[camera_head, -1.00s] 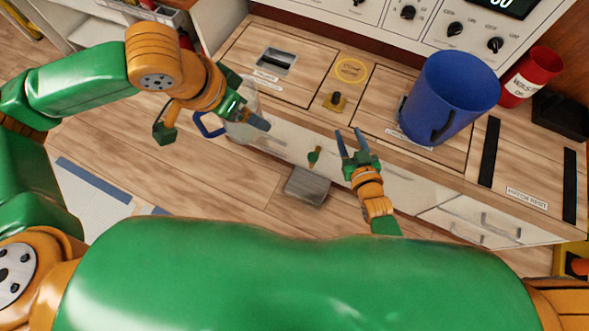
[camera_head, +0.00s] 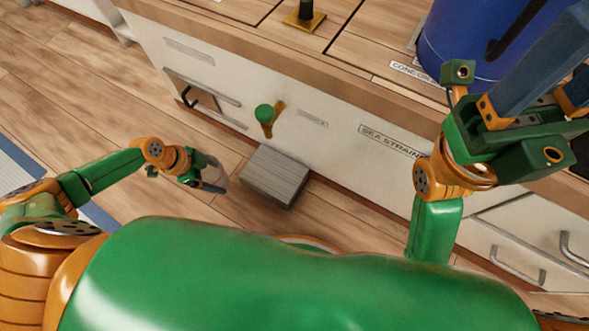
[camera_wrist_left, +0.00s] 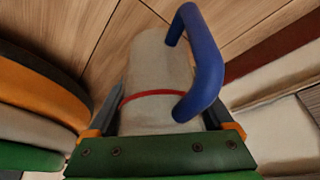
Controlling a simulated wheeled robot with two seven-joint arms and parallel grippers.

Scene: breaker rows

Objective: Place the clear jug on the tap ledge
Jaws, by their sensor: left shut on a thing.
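The clear jug (camera_wrist_left: 160,75) has a greyish see-through body, a red band and a blue handle (camera_wrist_left: 205,60). My left gripper (camera_wrist_left: 160,115) is shut on its body, one finger on each side, in the left wrist view. In the head view my left gripper (camera_head: 208,178) is low, left of the tap ledge, and the jug is only faintly visible there. The tap ledge (camera_head: 274,176) is a bare grey block at the cabinet front, below a green-knobbed tap (camera_head: 265,114). My right gripper (camera_head: 535,95) looks open and empty, high at the right.
A blue bucket (camera_head: 460,40) stands on the worktop behind my right gripper. The white cabinet front (camera_head: 330,150) has a "SEA STRAINER" label and a handle (camera_head: 203,98) at the left. Drawers (camera_head: 515,262) are at lower right. The wood floor left of the ledge is clear.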

